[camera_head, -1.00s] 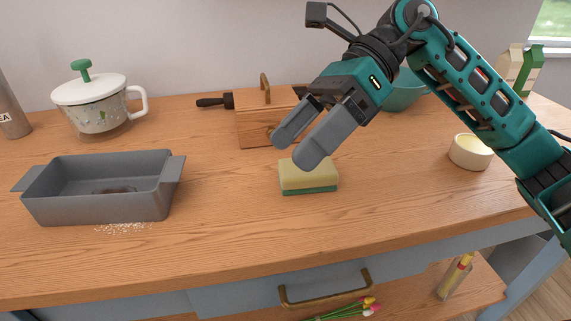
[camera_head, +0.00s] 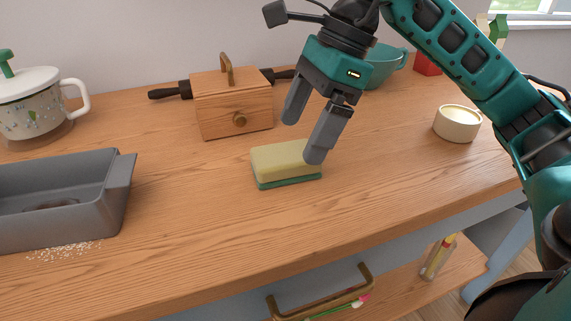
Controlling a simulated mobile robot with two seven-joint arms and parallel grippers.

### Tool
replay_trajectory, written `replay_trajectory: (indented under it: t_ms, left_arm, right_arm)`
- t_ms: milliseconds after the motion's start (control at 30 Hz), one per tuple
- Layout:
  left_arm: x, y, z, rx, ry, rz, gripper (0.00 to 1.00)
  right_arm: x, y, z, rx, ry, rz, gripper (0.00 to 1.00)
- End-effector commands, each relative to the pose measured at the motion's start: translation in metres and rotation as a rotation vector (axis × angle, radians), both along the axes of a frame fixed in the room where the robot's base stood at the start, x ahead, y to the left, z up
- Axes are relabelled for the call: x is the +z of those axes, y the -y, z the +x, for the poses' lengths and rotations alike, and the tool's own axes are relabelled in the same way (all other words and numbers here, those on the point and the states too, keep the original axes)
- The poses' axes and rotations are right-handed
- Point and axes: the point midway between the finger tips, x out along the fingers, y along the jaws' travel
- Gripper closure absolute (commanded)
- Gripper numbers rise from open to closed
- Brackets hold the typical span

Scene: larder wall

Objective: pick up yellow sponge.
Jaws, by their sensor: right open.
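The yellow sponge (camera_head: 280,161) with a green underside lies flat on the wooden counter (camera_head: 190,215), near the middle of the view. My right gripper (camera_head: 303,140) is open, its two grey fingers pointing down. The fingers are above and behind the sponge's right part, and one fingertip overlaps its right end in the picture. I cannot tell whether that finger touches it. Nothing is between the fingers. My left gripper is not in view.
A grey baking tin (camera_head: 122,185) stands at the left, with white grains before it. A wooden box (camera_head: 233,103) with a knob is behind the sponge. A teal bowl (camera_head: 385,66) and a cream ramekin (camera_head: 457,124) stand farther right. Counter left and right of the sponge is clear.

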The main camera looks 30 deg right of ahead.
Motion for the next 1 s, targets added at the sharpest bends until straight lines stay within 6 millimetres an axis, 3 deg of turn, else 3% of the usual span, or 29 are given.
replay_trajectory:
  t_ms: [300, 567, 1000]
  left_arm:
    - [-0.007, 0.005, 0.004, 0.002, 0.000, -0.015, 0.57]
    - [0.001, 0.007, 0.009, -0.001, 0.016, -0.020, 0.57]
    - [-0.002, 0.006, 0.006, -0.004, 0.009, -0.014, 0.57]
  right_arm:
    - [-0.041, -0.017, 0.006, 0.002, -0.003, 0.000, 0.04]
    - [-0.045, -0.020, 0.007, 0.000, -0.001, 0.000, 0.04]
    - [-0.045, -0.019, 0.007, 0.000, -0.001, 0.000, 0.44]
